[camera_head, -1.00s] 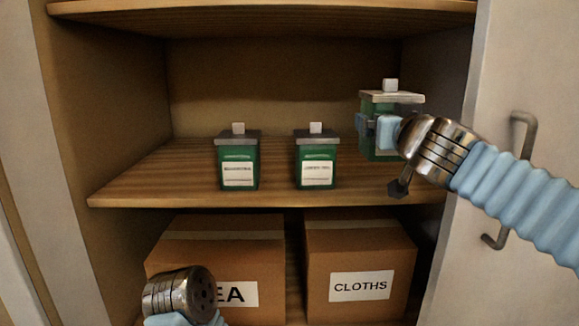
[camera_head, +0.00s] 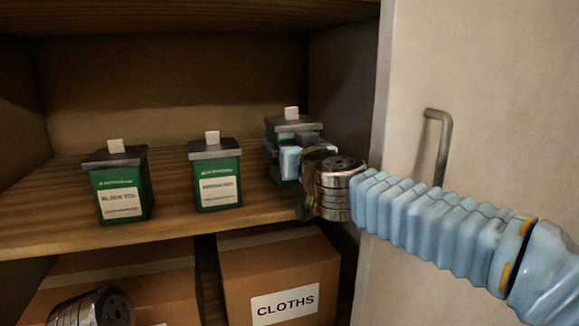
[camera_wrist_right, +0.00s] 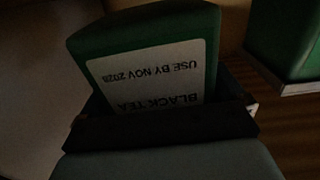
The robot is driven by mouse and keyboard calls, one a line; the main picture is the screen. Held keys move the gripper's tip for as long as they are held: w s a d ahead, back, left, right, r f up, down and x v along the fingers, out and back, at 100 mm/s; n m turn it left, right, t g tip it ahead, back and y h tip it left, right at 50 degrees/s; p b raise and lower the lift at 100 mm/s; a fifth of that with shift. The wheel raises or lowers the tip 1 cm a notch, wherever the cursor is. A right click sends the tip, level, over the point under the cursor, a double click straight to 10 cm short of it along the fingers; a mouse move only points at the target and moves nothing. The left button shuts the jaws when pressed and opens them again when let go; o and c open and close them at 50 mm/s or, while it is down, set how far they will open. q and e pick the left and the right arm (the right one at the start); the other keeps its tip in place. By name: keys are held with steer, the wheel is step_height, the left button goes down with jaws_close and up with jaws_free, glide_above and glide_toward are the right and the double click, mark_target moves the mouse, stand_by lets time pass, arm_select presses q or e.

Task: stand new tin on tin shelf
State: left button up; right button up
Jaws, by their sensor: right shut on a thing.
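A green tin with a grey lid and pale knob (camera_head: 292,124) is at the right end of the middle shelf (camera_head: 40,225). My right gripper (camera_head: 288,160) is shut on it, from its right side. The tin looks upright and at shelf height; its base is hidden, so I cannot tell whether it touches the board. In the right wrist view its label (camera_wrist_right: 155,80) reads "BLACK TEA, USE BY NOV 2028", upside down. Two similar tins, a left one (camera_head: 121,185) and a middle one (camera_head: 215,175), stand upright on the shelf. My left gripper's fingers are out of view; only its wrist shows at bottom left.
A carton marked CLOTHS (camera_head: 320,270) and another carton (camera_head: 150,285) stand below the shelf. A cabinet door with a metal handle (camera_head: 440,140) is at the right, behind my right arm. A neighbouring green tin (camera_wrist_right: 285,40) shows in the right wrist view.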

steer(key=shift+f, duration=0.35)
step_height(320, 180, down, 3)
steer(key=shift+f+b, duration=0.2)
steer(key=shift+b, duration=0.75)
steer(key=shift+s+r, duration=0.1)
steer(key=o, duration=0.9)
steer(key=shift+o, duration=0.2)
steer(key=p+v, duration=0.1)
steer(key=v, duration=1.1)
